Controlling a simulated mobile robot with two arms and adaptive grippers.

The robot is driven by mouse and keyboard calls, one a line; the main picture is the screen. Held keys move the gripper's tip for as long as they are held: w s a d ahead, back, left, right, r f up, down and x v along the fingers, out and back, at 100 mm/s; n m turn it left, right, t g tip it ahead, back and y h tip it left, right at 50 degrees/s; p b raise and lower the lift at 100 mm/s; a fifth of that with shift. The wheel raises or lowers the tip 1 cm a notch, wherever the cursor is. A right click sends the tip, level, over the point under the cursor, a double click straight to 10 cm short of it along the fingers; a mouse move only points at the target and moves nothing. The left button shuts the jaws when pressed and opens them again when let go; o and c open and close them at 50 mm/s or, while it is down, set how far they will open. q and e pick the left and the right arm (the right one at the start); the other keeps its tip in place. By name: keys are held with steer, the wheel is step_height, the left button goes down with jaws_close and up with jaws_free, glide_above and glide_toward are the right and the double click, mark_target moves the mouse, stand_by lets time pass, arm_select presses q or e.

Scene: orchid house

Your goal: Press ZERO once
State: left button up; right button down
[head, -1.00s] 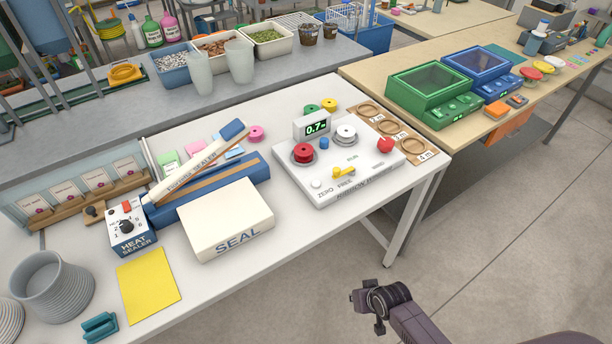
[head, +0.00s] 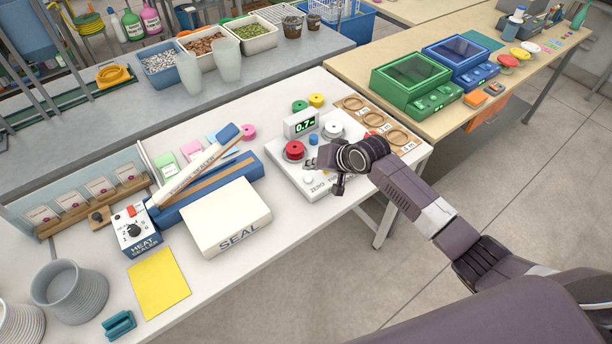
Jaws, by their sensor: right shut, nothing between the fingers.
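The white ribbon-measuring machine (head: 284,165) sits on the white table. Its small display (head: 301,124) reads about 0.7 in green. The white ZERO button (head: 308,180) is at the front left corner, above the printed word ZERO (head: 318,189). My right gripper (head: 322,163) is shut and empty. It appears over the front of the machine, just up and right of the ZERO button in the picture. I cannot tell its height above the panel. It hides the yellow lever and part of the lettering. My left gripper is not in view.
On the machine are a red spool (head: 294,150), a blue knob (head: 314,140) and a white spool (head: 333,130). A SEAL box (head: 226,216) and a heat sealer (head: 134,230) stand to the left. Coils on a brown board (head: 355,103) lie to the right.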

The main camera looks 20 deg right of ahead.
mark_target(310, 180)
steer(key=w+r, duration=0.2)
steer(key=r, duration=0.1)
steer(key=shift+w+d+m, duration=0.15)
steer(key=shift+d+m, duration=0.15)
steer(key=shift+d, duration=0.1)
steer(key=shift+f, duration=0.15)
step_height(310, 180, down, 8)
steer(key=b, duration=0.7)
steer(key=shift+f, duration=0.3)
stand_by(0.8)
steer(key=shift+f, duration=0.4)
